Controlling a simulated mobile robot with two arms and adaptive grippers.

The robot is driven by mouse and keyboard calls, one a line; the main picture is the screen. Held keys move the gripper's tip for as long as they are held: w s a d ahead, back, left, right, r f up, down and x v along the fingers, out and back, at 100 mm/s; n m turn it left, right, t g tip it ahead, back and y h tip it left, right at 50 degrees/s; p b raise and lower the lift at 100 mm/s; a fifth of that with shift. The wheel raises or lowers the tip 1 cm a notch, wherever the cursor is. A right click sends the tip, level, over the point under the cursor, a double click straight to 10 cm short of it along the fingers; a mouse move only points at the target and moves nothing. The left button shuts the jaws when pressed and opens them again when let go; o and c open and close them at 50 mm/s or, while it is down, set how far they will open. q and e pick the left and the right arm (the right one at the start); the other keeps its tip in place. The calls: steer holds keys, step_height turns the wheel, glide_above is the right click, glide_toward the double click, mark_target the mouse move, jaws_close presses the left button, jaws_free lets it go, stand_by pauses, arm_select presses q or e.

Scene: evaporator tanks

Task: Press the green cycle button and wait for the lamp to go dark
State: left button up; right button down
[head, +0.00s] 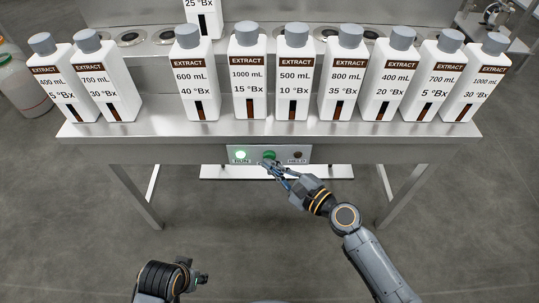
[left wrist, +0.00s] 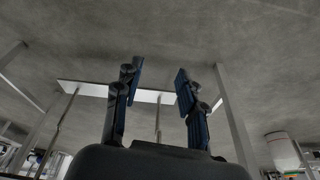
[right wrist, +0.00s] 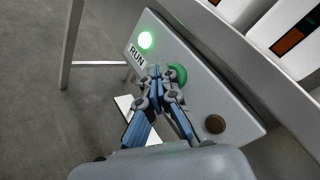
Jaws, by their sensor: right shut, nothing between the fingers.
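The control panel (head: 312,152) is on the front edge of the steel bench. The green cycle button (head: 269,155) is at its middle, partly hidden by my right gripper (head: 266,164); it also shows in the right wrist view (right wrist: 178,74). The RUN lamp (head: 240,155) glows bright green left of the button, and it shows lit in the right wrist view (right wrist: 145,40). My right gripper is shut and empty, its tips at the button; I cannot tell whether they touch it. My left gripper (head: 203,279) is low and away from the bench; in the left wrist view its fingers (left wrist: 158,85) stand apart, with nothing between them.
The HELD lamp (head: 297,155) is dark, right of the button. Several white EXTRACT bottles (head: 250,75) stand in a row on the bench (head: 150,130) above the panel. The floor (head: 230,220) in front is clear. A container (head: 22,85) stands at the far left.

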arm_select(q)
steer(key=shift+f, duration=0.1)
arm_select(e)
steer(key=shift+s, duration=0.1)
arm_select(q)
steer(key=shift+f, duration=0.3)
arm_select(e)
steer(key=s, duration=0.6)
stand_by(0.6)
